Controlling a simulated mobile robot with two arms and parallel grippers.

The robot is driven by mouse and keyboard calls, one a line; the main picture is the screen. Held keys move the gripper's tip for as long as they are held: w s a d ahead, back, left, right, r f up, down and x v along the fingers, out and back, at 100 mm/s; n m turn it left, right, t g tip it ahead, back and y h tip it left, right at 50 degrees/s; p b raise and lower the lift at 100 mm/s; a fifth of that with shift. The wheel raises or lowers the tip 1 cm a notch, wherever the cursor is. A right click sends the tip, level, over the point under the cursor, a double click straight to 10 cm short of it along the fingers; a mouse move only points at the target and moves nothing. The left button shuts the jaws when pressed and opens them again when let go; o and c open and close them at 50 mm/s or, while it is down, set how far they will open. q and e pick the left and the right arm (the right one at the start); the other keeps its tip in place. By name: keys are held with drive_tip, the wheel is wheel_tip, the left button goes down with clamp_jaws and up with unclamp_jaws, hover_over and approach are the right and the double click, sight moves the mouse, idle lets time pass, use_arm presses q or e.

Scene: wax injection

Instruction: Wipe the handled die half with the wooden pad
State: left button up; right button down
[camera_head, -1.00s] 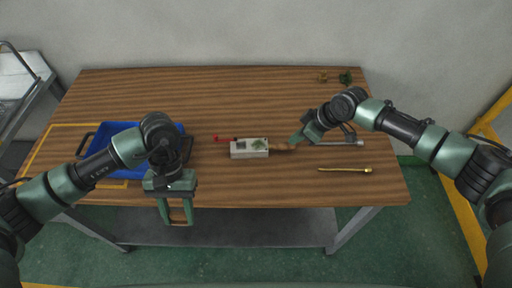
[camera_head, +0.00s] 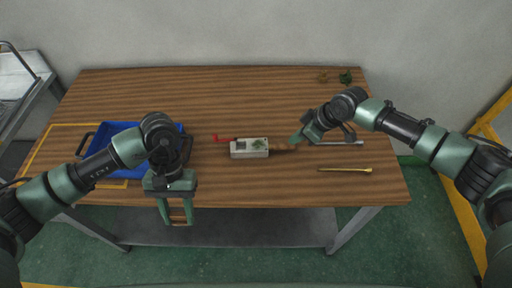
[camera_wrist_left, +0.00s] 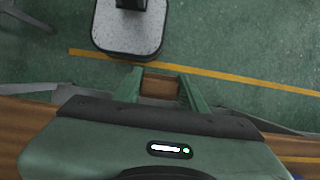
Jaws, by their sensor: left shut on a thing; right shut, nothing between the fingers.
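The die half (camera_head: 248,149) is a pale grey block with a greenish cavity on top, lying on the middle of the table. A brown, handle-like piece (camera_head: 283,149) reaches from its right end towards my right gripper. My left gripper (camera_head: 177,222) is beyond the table's front edge, left of the die half and apart from it. It is shut on the wooden pad, a small brown block (camera_wrist_left: 160,87) between its fingers in the left wrist view. My right gripper (camera_head: 296,139) is shut and empty beside the brown piece; whether they touch is unclear.
A blue tray (camera_head: 113,174) is at the table's left, partly behind my left arm. A red-ended tool (camera_head: 222,138) lies by the die half. A brass rod (camera_head: 345,169) and a silver rod (camera_head: 345,142) lie at right. The back of the table is mostly clear.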

use_arm(q)
drive_tip(key=shift+f, duration=0.3)
use_arm(e)
drive_tip(key=shift+f, duration=0.5)
